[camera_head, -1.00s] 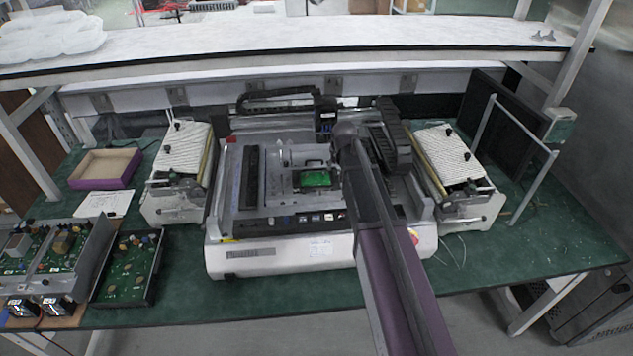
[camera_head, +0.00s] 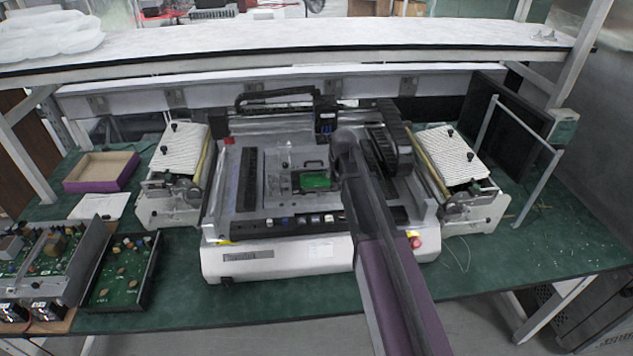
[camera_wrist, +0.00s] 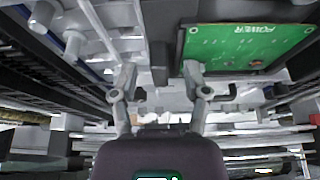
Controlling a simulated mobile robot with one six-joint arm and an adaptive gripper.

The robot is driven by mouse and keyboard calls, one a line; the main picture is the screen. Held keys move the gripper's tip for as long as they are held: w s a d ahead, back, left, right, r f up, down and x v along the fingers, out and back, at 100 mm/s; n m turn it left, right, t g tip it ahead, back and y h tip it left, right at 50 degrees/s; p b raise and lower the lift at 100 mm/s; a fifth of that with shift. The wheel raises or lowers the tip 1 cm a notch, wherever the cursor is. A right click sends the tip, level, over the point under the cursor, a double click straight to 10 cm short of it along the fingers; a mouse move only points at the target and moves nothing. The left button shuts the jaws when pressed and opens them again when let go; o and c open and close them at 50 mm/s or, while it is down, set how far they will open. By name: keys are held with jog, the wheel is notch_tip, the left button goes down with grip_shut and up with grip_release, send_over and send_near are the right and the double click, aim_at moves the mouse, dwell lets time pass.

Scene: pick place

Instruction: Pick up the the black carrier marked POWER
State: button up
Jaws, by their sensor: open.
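The green board marked POWER (camera_wrist: 245,46) is close in the wrist view, at the upper right, with its lettering upside down. In the head view the green board (camera_head: 316,181) lies in the middle of the white machine's bed. My gripper (camera_wrist: 159,76) is open and empty in the wrist view. Its right fingertip is near the board's lower left edge in the picture, apparently not gripping it. In the head view my arm hides the gripper.
The machine (camera_head: 280,262) has a raised gantry behind the bed and a black cable chain (camera_head: 389,138) at right. Feeders (camera_head: 180,150) stand on both sides. A purple-sided box (camera_head: 101,171) and circuit-board trays (camera_head: 122,272) are at left. A shelf (camera_head: 300,47) spans the back above.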

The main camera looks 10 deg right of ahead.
grip_shut()
jog(key=shift+r, duration=0.15)
dwell(0.4)
jog(key=shift+r+p, duration=1.8)
jog(key=shift+p, duration=0.15)
jog(key=s, duration=1)
jog(key=s+r+p, duration=0.1)
jog(key=s, duration=0.5)
